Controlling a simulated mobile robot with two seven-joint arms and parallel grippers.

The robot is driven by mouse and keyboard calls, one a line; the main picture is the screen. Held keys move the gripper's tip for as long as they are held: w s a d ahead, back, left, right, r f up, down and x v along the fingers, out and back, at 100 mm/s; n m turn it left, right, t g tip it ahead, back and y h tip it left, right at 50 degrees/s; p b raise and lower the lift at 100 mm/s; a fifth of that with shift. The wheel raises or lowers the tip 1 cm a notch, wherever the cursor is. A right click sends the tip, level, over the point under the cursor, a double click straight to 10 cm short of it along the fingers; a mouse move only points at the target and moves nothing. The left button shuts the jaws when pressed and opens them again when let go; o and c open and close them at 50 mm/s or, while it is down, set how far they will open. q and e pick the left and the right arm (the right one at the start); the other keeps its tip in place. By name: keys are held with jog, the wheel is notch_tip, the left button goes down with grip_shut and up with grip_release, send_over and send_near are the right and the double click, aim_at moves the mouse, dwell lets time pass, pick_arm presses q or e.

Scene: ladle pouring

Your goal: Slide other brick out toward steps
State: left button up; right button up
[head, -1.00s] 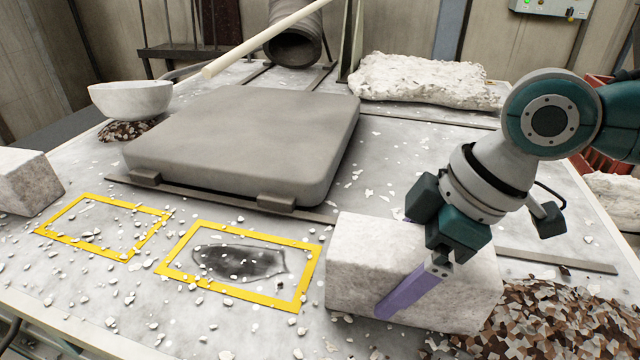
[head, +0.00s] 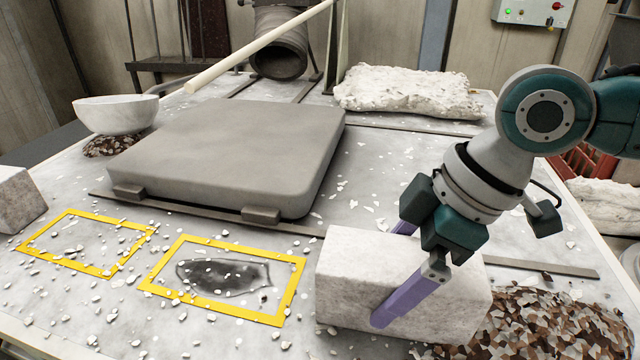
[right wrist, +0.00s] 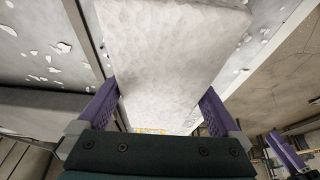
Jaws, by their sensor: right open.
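A pale stone brick (head: 345,285) lies on the table at the right of the head view, beside the yellow frames. My right gripper (head: 392,273) is over it, with one purple finger along its near face and the other behind its far side. In the right wrist view the brick (right wrist: 165,50) fills the space between the open fingers (right wrist: 158,100). I cannot tell whether either finger touches it. Another pale brick (head: 18,200) is cut off at the left edge of the head view. I make out no steps.
Two yellow frames (head: 150,236) (head: 275,320) mark the table, the right one around a dark patch. A grey slab (head: 230,150) lies behind them. A brown chip pile (head: 560,325) lies close right of the brick. A white bowl (head: 115,115) stands at the back left.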

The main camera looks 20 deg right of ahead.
jog(key=b+v, duration=0.1)
jog(key=v, duration=0.7)
jog(key=shift+r, duration=0.35)
